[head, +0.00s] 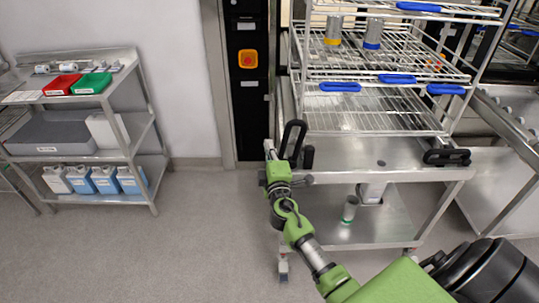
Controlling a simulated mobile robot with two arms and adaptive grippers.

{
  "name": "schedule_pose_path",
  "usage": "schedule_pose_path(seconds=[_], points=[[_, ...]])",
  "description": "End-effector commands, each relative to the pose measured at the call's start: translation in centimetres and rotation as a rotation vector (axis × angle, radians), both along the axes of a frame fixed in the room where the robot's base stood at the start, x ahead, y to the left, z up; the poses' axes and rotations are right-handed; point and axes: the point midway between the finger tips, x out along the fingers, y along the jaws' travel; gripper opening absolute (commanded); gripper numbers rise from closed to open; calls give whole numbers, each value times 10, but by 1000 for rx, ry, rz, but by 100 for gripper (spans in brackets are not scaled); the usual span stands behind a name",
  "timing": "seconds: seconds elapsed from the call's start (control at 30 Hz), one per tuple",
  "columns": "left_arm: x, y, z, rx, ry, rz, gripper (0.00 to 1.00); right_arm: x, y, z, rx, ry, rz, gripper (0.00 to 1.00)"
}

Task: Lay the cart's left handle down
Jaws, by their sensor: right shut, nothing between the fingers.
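The cart (350,150) is a steel cart with a lower shelf, standing right of centre under a wire rack. Its left handle (292,138), a black loop, stands upright at the cart's left front corner. The cart's right handle (447,157), also black, lies flat at the right front corner. My right gripper (270,149) is at the end of the green arm, shut and empty, just left of the left handle. I cannot tell whether it touches the handle. My left gripper is out of view.
The wire rack (375,70) with blue clips holds cups above the cart. A steel shelf (150,170) with bins and several bottles stands at the left. A black panel with an orange-red button (248,59) is behind. Floor between shelf and cart is clear.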

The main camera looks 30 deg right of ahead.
Motion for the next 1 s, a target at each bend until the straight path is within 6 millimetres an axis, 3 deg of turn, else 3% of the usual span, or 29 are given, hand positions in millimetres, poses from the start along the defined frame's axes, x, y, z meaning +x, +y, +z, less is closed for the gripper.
schedule_pose_path(seconds=[0.2,0.3,0.5,1.0], points=[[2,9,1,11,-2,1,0,41,-18,1,0,1,-1,0],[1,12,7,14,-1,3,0,25,-30,-3,0,4,1,0],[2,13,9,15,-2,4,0,12,-43,-6,2,2,1,0],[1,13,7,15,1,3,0,10,-45,-7,8,-2,1,0]])
